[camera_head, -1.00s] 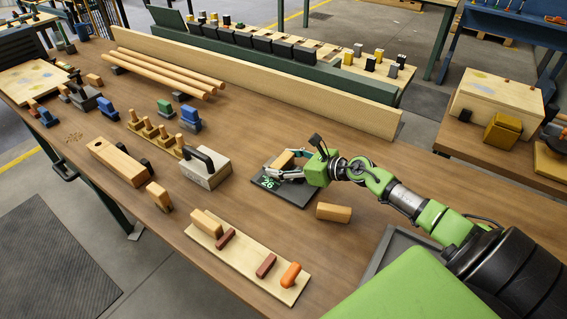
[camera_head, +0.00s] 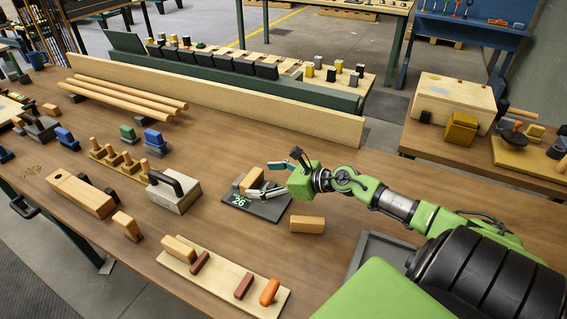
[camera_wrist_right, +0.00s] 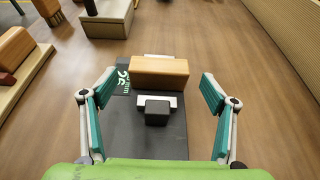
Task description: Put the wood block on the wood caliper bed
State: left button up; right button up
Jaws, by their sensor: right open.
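The wood block (camera_wrist_right: 160,70) lies on the dark caliper bed (camera_wrist_right: 150,143) between pale jaw pieces, seen in the right wrist view. In the head view the block (camera_head: 251,179) sits on the far side of the dark bed (camera_head: 262,210), which bears a green "26 mm" reading. My right gripper (camera_wrist_right: 158,87) is open and empty. Its fingers are spread to either side of the block, apart from it. In the head view my right gripper (camera_head: 265,181) is just right of the block and partly covers the bed. My left gripper is not in view.
A second wood block (camera_head: 307,224) lies in front of the bed. A grey block with a black handle (camera_head: 174,192) stands to its left. A pale board (camera_head: 222,283) with several pieces is nearer. A long wooden rail (camera_head: 215,99) runs behind.

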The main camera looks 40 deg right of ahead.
jog(key=shift+v, duration=3.95)
